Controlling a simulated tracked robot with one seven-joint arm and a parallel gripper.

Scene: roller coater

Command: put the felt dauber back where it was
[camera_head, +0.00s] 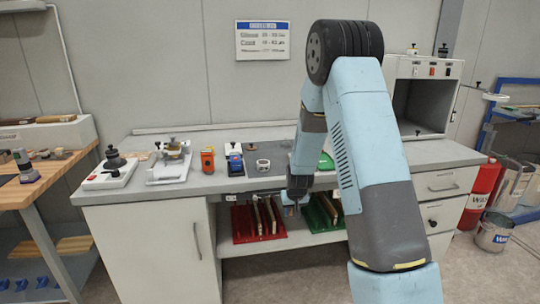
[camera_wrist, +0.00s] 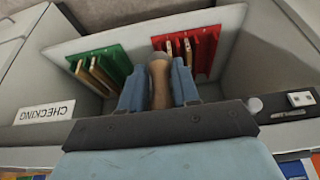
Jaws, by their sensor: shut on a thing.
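My gripper (camera_wrist: 160,88) is shut on the felt dauber (camera_wrist: 158,72), which shows in the wrist view as a tan, rounded, handle-like piece between the two blue fingers. In the head view my gripper (camera_head: 292,203) hangs at the counter's front edge, in front of the open shelf and between the red rack (camera_head: 244,238) and the green rack (camera_head: 313,222). The dauber cannot be made out clearly there. Both racks hold thin wooden-edged panels, and in the wrist view the green rack (camera_wrist: 124,62) is left and the red rack (camera_wrist: 208,48) right.
The grey counter (camera_head: 225,182) carries a black-knobbed device (camera_head: 115,165), a white press-like fixture (camera_head: 170,165), an orange device (camera_head: 207,160), a blue device (camera_head: 235,163) and a ring-shaped item (camera_head: 263,165). A label reading CHECKING (camera_wrist: 45,112) is on the counter edge. My arm hides part of the counter.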

